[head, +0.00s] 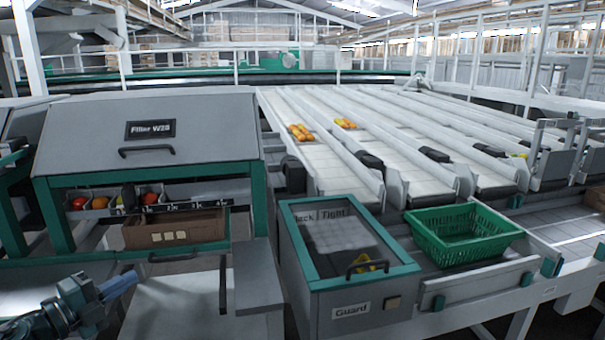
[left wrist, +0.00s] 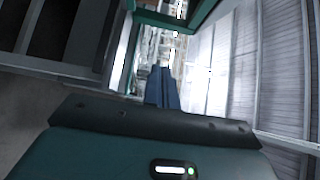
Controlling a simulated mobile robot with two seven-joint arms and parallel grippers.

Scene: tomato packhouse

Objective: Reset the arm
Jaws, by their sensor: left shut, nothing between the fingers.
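My left gripper (head: 120,284) is at the lower left of the head view, in front of the filler machine (head: 205,110) marked "Filler W28". Its blue fingers are together, with nothing between them, and point to the right. The closed fingers also show in the left wrist view (left wrist: 162,88), pointing away from the camera. They appear apart from the machine. My right gripper is not in view.
A brown box (head: 175,232) sits in the filler's opening below several tomatoes. A guard box (head: 345,308) with a clear lid stands right of it. A green crate (head: 462,252) rests beside that, before the white conveyor lanes (head: 345,160).

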